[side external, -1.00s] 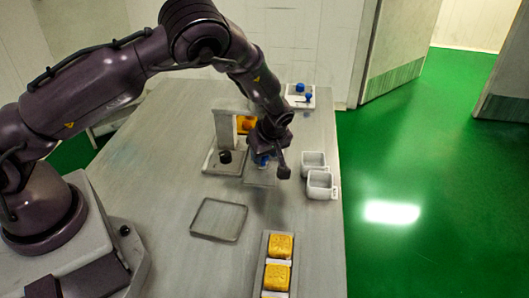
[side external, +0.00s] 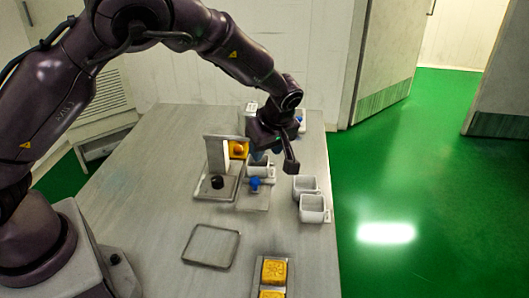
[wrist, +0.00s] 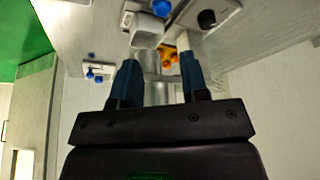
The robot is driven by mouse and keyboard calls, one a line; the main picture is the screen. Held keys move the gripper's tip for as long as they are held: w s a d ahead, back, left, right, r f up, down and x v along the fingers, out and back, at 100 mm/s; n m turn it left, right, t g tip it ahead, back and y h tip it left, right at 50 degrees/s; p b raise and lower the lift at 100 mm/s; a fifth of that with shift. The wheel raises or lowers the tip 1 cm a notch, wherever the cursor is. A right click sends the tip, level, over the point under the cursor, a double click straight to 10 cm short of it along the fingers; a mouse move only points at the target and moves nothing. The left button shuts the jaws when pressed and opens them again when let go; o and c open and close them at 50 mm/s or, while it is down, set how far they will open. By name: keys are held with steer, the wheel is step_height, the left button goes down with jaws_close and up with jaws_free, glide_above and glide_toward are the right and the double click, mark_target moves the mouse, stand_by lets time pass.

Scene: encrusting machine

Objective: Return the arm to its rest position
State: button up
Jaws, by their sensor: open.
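My gripper (wrist: 160,85) is open and empty, with its two blue fingers apart in the wrist view. In the side external view my gripper (side external: 258,155) is raised above the encrusting machine (side external: 217,158) on the table, with its fingers partly hidden behind the wrist. The machine has an upright grey post, a black knob (side external: 217,182) and a yellow part with an orange knob (side external: 238,149). A blue knob (side external: 255,184) stands on a plate beside it, in front of a white cup (side external: 259,168).
Two white cups (side external: 312,208) stand near the table's right edge. A shallow empty tray (side external: 211,246) lies in front of the machine. A holder with yellow moulded blocks (side external: 274,270) is at the front. A white block with blue knobs (side external: 300,120) stands at the back.

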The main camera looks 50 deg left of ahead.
steer(key=s+r+m+t+h, duration=0.2)
steer(key=s+r+m, duration=0.6)
steer(key=s, duration=0.5)
steer(key=s+r+m+t+h, duration=0.2)
steer(key=s+r+m, duration=0.6)
steer(key=s+r, duration=0.4)
steer(key=shift+s+a+t+h, duration=0.3)
steer(key=shift+s+a+t, duration=0.1)
steer(key=shift+s, duration=0.15)
